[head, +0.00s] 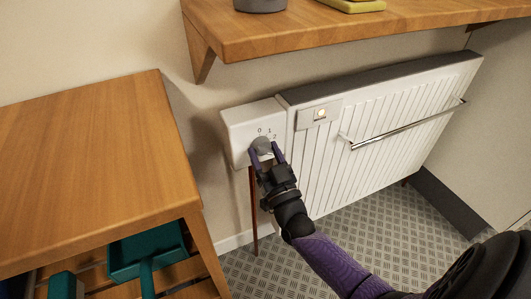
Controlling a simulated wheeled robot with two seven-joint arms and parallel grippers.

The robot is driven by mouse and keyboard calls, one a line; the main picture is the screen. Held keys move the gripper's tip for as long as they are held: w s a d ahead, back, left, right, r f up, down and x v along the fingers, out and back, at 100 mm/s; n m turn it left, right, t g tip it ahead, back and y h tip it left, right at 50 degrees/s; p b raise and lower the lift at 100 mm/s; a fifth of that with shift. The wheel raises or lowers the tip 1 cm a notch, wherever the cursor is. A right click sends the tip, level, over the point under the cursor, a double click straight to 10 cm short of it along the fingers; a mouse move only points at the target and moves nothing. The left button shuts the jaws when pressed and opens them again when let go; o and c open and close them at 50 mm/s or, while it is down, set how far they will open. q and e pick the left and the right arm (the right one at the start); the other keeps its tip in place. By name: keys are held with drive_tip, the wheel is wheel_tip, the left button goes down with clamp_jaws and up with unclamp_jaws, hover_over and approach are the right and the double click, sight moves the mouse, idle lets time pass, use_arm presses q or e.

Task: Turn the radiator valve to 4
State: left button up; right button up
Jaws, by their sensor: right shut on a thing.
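The radiator valve is a grey round knob (261,145) on a white box (237,121) at the left end of the white radiator (385,122). The numbers 0, 1 and 2 show above and right of the knob; the rest of the scale is hidden by the knob and my gripper. My right gripper (265,153) is shut on the knob, one purple finger on each side. The knob's pointer cannot be made out. My left gripper is not in view.
A small panel with a lit round button (320,114) and a metal rail (405,127) are on the radiator's front. A wooden shelf (300,32) juts out above. A wooden table (95,175) stands at left, with a teal dustpan (146,254) below it.

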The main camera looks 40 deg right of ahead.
drive_tip(key=shift+m+h, duration=0.4)
drive_tip(key=shift+m, duration=0.4)
drive_tip(key=m+g+h+p, duration=0.1)
drive_tip(key=m, duration=0.2)
drive_tip(key=shift+a+r+h, duration=0.1)
drive_tip(key=shift+a+h, duration=0.05)
drive_tip(key=shift+h, duration=0.25)
drive_tip(key=m+g+h+p, duration=0.1)
drive_tip(key=m, duration=0.3)
drive_tip(key=shift+a+m+g+h+p, duration=0.1)
drive_tip(key=shift+m+g+h+p, duration=0.25)
drive_tip(key=shift+m+g+h, duration=0.05)
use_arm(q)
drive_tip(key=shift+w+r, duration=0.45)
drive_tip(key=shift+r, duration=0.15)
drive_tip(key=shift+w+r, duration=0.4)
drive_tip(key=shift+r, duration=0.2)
use_arm(e)
drive_tip(key=shift+m, duration=0.5)
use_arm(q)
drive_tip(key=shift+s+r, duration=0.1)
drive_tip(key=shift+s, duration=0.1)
use_arm(e)
drive_tip(key=shift+m, duration=0.3)
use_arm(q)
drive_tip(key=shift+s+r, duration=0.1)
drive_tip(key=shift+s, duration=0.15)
